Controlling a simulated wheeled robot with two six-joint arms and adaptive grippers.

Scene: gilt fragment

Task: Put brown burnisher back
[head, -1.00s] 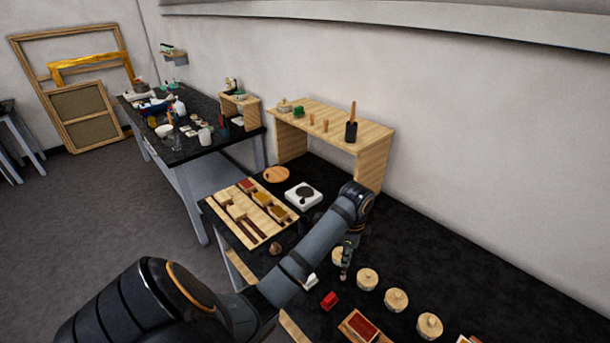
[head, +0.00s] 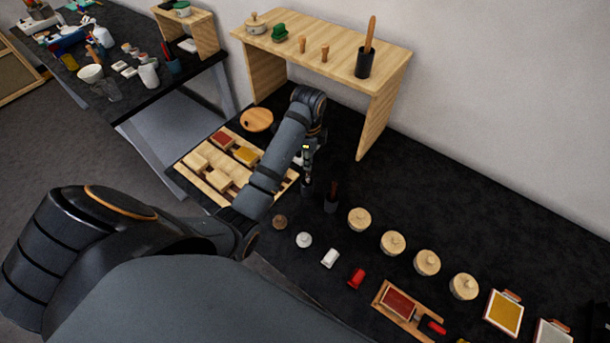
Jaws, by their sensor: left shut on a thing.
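My left gripper (head: 308,179) points down over the black worktop, just right of the slotted wooden tray (head: 189,175). It is shut on a small dark thing (head: 307,189), too small and dark to tell if it is the brown burnisher. The tray carries several pale blocks, a red-topped block (head: 222,139) and a yellow-topped block (head: 245,155). My left arm hides the tray's right part. My right gripper is not in view.
A wooden shelf (head: 335,60) stands behind, with a dark cup (head: 364,63) holding a brown handle. A round wooden disc (head: 256,119) lies behind the tray. Several lidded pots (head: 393,243) line the worktop to the right. The black surface behind these pots is clear.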

